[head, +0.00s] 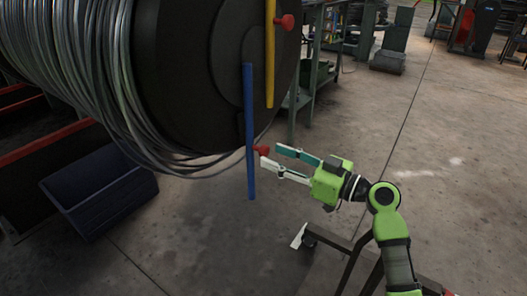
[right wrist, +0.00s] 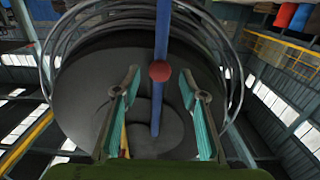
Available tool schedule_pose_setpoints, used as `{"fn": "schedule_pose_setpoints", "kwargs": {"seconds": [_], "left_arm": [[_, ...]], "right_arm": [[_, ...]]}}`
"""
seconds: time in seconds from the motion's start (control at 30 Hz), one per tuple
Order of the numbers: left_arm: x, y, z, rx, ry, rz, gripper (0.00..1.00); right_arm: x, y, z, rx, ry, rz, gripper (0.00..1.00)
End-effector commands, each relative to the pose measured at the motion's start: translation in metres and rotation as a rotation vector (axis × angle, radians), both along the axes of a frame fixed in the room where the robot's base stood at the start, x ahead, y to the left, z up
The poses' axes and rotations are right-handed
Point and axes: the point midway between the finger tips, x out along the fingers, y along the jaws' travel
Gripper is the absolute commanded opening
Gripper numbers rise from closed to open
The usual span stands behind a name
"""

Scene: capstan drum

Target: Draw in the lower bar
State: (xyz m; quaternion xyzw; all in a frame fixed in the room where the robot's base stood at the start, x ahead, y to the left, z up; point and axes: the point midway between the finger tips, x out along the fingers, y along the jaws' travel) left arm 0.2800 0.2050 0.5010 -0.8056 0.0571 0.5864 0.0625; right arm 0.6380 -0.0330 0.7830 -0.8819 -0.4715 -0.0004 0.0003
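The lower bar is blue (head: 250,135) and stands upright across the face of the dark drum (head: 180,75). A red knob (head: 262,150) sticks out from it to the right. My right gripper (head: 272,156) is open, its two fingers pointing left at this knob, with the tips close to it. In the right wrist view the blue bar (right wrist: 162,35) runs down the middle and the red knob (right wrist: 160,71) shows between the spread fingers (right wrist: 160,78). I cannot tell whether a finger touches it. My left gripper is not in view.
A yellow bar (head: 270,60) with its own red knob (head: 287,22) is above and right of the blue one. Grey cable (head: 95,70) wraps the drum. A dark blue bin (head: 100,190) stands at left. A green metal bench (head: 318,75) is behind. Floor at right is open.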

Motion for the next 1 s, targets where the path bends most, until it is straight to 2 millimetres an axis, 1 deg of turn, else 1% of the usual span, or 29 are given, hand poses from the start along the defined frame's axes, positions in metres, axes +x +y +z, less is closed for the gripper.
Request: {"fn": "schedule_pose_setpoints", "kwargs": {"seconds": [0.03, 0.1, 0.2, 0.3, 0.4, 0.67, 0.7, 0.77, 0.8, 0.83, 1.0], "left_arm": [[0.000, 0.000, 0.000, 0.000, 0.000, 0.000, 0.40], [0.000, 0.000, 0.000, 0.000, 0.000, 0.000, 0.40], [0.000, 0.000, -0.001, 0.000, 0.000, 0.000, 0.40], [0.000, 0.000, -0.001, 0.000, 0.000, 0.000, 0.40], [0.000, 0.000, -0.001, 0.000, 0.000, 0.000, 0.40], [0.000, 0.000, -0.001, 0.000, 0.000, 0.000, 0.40], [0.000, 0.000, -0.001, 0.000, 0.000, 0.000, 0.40], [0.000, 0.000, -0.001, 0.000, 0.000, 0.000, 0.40], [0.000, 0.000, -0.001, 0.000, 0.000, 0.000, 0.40], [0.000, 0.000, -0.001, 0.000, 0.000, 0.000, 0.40], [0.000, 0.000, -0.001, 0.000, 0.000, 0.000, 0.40]], "right_arm": [[0.006, 0.009, 0.001, 0.003, -0.001, 0.001, 0.39], [0.012, 0.018, 0.001, 0.001, 0.000, 0.001, 0.39], [0.019, 0.029, 0.000, 0.001, 0.000, 0.001, 0.39], [0.023, 0.035, -0.001, -0.001, 0.001, 0.000, 0.39], [0.025, 0.038, 0.000, 0.000, 0.000, 0.000, 0.39], [0.026, 0.039, 0.000, -0.001, 0.001, 0.000, 0.39], [0.026, 0.039, 0.000, -0.001, 0.001, 0.000, 0.28], [0.026, 0.039, 0.000, -0.001, 0.001, 0.000, 0.13], [0.026, 0.039, 0.000, -0.001, 0.001, 0.000, 0.02], [0.026, 0.038, 0.000, -0.001, 0.001, 0.000, 0.00], [0.026, 0.038, 0.000, -0.001, 0.001, 0.000, 0.00]]}}
